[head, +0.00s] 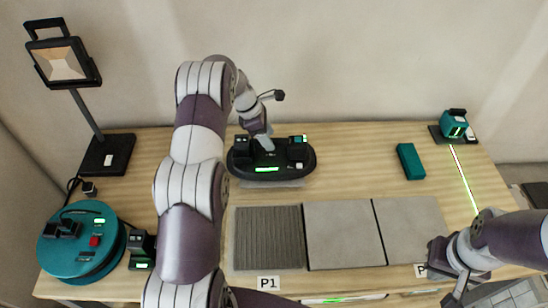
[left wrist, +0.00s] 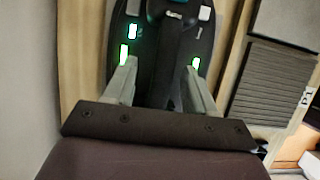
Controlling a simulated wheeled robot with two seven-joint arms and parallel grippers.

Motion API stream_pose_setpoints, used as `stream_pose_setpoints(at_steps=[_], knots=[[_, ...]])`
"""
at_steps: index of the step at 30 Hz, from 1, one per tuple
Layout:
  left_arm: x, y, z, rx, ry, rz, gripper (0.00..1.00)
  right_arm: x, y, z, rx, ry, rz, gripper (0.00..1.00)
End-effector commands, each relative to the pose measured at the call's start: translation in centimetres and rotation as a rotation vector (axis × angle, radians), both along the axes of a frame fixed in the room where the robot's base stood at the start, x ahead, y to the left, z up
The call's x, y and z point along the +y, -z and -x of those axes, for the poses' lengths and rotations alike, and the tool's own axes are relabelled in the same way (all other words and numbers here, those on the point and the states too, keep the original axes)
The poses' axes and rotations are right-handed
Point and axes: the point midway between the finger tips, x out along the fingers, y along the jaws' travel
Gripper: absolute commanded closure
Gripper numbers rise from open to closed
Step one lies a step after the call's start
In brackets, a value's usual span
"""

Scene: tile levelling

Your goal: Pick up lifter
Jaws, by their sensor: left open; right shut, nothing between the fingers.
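The lifter (head: 271,172) is a black oval device with green lit displays, standing on the table behind the tiles. My left gripper (head: 263,143) is over it, pointing down. In the left wrist view, the open fingers of my left gripper (left wrist: 160,78) stand on either side of a dark bar along the middle of the lifter (left wrist: 146,92). Whether the fingers touch it I cannot tell. My right gripper (head: 456,290) is shut and empty at the front right, far from the lifter.
Grey tiles (head: 343,235) lie in a row in front of the lifter, a ribbed one (head: 268,238) at the left. A teal round device (head: 80,245) and a lamp (head: 105,155) stand left. A teal block (head: 410,161) and a laser device (head: 454,127) are right.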

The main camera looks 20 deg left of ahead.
Motion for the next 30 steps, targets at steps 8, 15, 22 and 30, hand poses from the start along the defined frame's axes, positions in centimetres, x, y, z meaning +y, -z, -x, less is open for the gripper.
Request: stream_pose_setpoints(at_steps=[8, 15, 22, 30], knots=[[-2.3, 3.9, -0.7, 0.002, 0.002, 0.0, 0.45, 0.0, -1.5, 0.0, 0.0, 0.001, 0.0, 1.0], [-2.4, 4.4, -0.8, 0.001, 0.002, -0.001, 0.45, 0.0, -1.4, 0.0, 0.0, 0.002, 0.0, 1.0], [-2.4, 4.4, -0.8, 0.001, 0.002, -0.001, 1.0, 0.0, -1.4, 0.0, 0.0, 0.002, 0.0, 1.0], [-2.3, 4.0, -1.0, -0.006, 0.002, -0.003, 1.0, 0.0, -1.4, 0.0, 0.0, 0.002, 0.0, 1.0]])
